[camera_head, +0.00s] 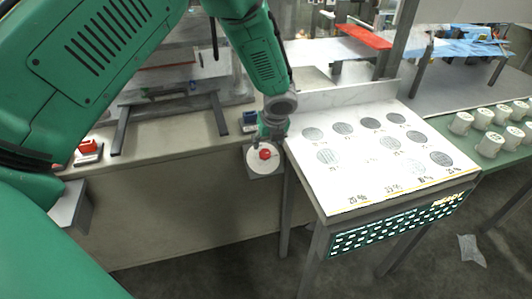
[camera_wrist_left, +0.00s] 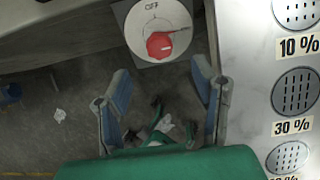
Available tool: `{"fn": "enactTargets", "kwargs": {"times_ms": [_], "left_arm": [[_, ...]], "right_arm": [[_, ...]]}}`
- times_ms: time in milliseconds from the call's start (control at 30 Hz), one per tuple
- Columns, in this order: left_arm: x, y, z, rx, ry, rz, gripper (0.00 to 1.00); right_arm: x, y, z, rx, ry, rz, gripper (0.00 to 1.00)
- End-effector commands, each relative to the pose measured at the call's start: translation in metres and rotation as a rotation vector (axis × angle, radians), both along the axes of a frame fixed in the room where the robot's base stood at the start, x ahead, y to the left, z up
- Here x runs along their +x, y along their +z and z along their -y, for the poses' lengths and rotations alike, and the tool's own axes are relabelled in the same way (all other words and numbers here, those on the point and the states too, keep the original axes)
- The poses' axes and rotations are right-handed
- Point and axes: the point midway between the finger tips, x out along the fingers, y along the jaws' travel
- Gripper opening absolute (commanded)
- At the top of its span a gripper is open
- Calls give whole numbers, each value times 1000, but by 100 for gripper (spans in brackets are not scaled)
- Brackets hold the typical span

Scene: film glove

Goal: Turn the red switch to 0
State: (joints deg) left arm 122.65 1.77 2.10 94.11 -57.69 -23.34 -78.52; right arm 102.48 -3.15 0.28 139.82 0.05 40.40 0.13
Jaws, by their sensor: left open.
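My left gripper (camera_head: 272,130) is just above the dial in the head view. In the left wrist view its two blue-grey fingers (camera_wrist_left: 160,82) are spread apart, empty, with the knob beyond them. They do not appear to touch it. My right gripper is not in view.
The white table (camera_head: 345,186) has round perforated discs and percentage labels, close to my left gripper's right side. Several white cups (camera_head: 490,146) stand at the right.

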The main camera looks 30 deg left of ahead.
Motion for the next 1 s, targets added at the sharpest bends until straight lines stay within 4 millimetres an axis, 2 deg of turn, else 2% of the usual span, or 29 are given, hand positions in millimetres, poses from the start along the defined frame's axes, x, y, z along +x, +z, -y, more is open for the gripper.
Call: {"fn": "enactTargets", "kwargs": {"times_ms": [33, 200, 400, 567, 833, 967, 1000], "left_arm": [[2, -13, -3, -1, 2, -3, 53], [10, -44, -13, -1, 1, -2, 53], [17, -68, -21, -3, 2, 0, 53], [19, -76, -24, -2, 2, 1, 53], [20, -76, -24, -3, 2, 2, 53], [20, -76, -24, -3, 2, 2, 7], [20, -76, -24, -3, 2, 2, 3]], "right_arm": [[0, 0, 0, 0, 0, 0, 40], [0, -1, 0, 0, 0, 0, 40], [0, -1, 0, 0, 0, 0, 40], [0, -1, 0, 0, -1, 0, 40], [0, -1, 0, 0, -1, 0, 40], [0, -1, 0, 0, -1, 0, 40], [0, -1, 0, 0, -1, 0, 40]]}}
